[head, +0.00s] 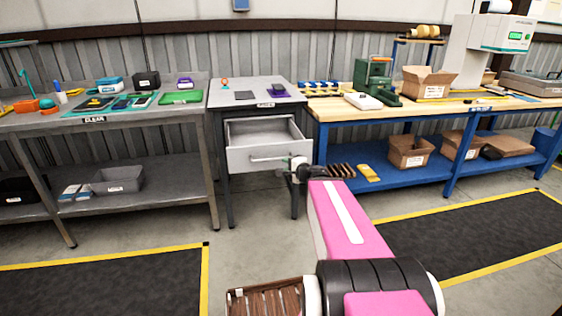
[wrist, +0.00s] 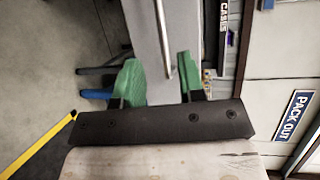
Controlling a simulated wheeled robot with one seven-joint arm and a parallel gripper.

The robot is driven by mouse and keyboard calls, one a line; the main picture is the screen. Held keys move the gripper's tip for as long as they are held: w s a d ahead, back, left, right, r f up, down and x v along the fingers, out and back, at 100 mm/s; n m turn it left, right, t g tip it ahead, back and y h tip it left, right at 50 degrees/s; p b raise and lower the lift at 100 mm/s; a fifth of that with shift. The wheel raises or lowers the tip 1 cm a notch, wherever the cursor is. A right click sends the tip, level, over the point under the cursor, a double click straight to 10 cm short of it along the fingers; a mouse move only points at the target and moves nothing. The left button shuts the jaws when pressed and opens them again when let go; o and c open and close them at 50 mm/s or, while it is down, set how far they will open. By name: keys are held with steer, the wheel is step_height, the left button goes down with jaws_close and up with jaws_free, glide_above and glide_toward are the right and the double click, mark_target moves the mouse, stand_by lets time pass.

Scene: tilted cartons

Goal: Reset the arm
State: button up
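My arm, pink and black, reaches forward from the bottom right of the head view. My gripper (head: 297,163) is at the right front of a grey drawer (head: 240,160), close to the right end of its bar handle (head: 268,159). The drawer is pulled out and looks empty. In the wrist view the two green fingers of my gripper (wrist: 158,62) are spread apart. The metal handle (wrist: 161,30) runs down between them, nearer the right finger. I cannot tell whether it touches a finger.
The drawer's grey cabinet table (head: 228,98) stands between a grey bench (head: 110,122) on the left and a blue-framed wooden bench (head: 450,106) on the right. Open cartons (head: 427,82) stand on the right bench and its lower shelf. Dark floor mats with yellow borders lie in front.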

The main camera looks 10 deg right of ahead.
steer(key=s+a+f+n+g, duration=0.6)
steer(key=a+f+n+g, duration=0.25)
steer(key=f, duration=0.25)
steer(key=s+d+f+n+g+h, duration=0.4)
steer(key=s+f+n+g+h, duration=0.1)
steer(key=s+f+g+h, duration=0.1)
steer(key=s+f, duration=0.1)
steer(key=s, duration=0.1)
steer(key=shift+s+n, duration=0.3)
steer(key=shift+n, duration=0.05)
